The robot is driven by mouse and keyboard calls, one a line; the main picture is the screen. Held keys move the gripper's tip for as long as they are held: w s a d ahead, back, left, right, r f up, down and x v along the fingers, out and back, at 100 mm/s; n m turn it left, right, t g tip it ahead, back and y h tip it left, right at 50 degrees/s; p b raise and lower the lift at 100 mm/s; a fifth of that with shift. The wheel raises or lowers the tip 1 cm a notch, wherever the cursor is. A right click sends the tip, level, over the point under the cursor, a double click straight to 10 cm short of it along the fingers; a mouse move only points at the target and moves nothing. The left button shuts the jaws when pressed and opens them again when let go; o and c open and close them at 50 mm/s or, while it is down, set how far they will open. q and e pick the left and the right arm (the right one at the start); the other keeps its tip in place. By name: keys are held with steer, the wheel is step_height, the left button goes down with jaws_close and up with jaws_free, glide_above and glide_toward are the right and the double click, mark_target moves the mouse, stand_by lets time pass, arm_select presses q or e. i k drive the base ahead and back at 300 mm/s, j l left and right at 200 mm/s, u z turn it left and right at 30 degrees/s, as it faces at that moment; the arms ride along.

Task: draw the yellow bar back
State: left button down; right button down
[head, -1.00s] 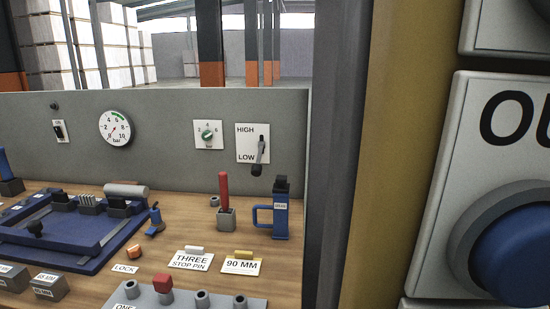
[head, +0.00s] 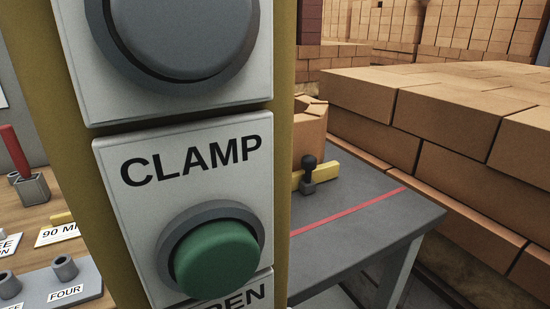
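The yellow bar (head: 325,171) lies on a grey table (head: 375,220) right of the button post in the head view. A black knob handle (head: 308,172) stands upright on it. The bar's left end is hidden behind the post. An orange-brown brick block (head: 309,132) sits just behind the bar and appears close to it; whether they touch I cannot tell. A red line (head: 350,209) runs across the table in front of the bar. Neither of my grippers shows in the head view.
A yellow post (head: 283,60) with a CLAMP panel and green button (head: 217,258) stands close in front. Stacked bricks (head: 445,110) fill the right and back. A wooden bench (head: 50,210) with a red-handled tool (head: 15,150) is at left. The table's front right is clear.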

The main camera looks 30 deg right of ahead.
mark_target(305, 180)
steer(key=z, duration=1.1)
